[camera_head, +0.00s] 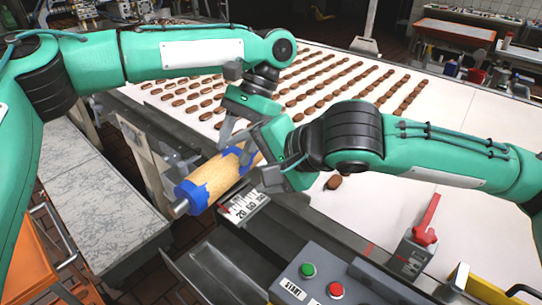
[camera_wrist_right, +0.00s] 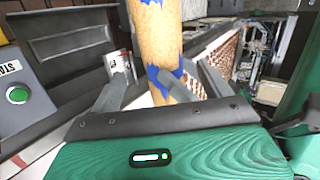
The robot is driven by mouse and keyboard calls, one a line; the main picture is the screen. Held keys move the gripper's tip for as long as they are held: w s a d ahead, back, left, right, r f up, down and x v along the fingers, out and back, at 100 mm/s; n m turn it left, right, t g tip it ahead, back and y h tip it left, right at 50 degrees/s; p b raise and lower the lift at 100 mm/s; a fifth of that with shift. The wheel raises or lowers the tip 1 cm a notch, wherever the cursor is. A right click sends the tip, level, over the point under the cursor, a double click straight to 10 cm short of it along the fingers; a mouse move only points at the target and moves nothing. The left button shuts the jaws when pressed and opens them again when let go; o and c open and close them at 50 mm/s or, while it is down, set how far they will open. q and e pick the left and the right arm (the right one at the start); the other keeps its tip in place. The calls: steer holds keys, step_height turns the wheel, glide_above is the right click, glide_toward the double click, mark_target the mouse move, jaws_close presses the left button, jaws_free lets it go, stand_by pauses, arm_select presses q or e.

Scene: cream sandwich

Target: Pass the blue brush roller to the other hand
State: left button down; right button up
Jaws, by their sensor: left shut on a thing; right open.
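The blue brush roller (camera_head: 221,174), a tan cylinder with ragged blue bands and a metal end pin, hangs tilted over the machine's near edge in the head view. My left gripper (camera_head: 233,132) is shut on its upper part, though its fingers are partly hidden. My right gripper (camera_head: 255,157) is open at the roller's right side. In the right wrist view, the roller (camera_wrist_right: 156,40) runs down between the spread fingers of my right gripper (camera_wrist_right: 160,88). A grey finger crosses the roller's lower blue band there. Contact with my right fingers cannot be told.
A white conveyor (camera_head: 465,125) with rows of brown sandwiches (camera_head: 330,75) lies behind and right. A control box (camera_head: 325,280) with green and red buttons stands at the front. A red clamp handle (camera_head: 426,225) rises at right. A grey marbled table (camera_head: 85,205) lies left.

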mark_target(235, 167)
steer(key=x, duration=0.6)
steer(key=shift+w+a+f, duration=0.15)
arm_select(q)
steer(key=shift+r, duration=0.1)
arm_select(e)
steer(key=c, duration=1.3)
arm_select(q)
steer(key=c, duration=0.5)
jaws_free()
arm_select(e)
steer(key=c, duration=0.3)
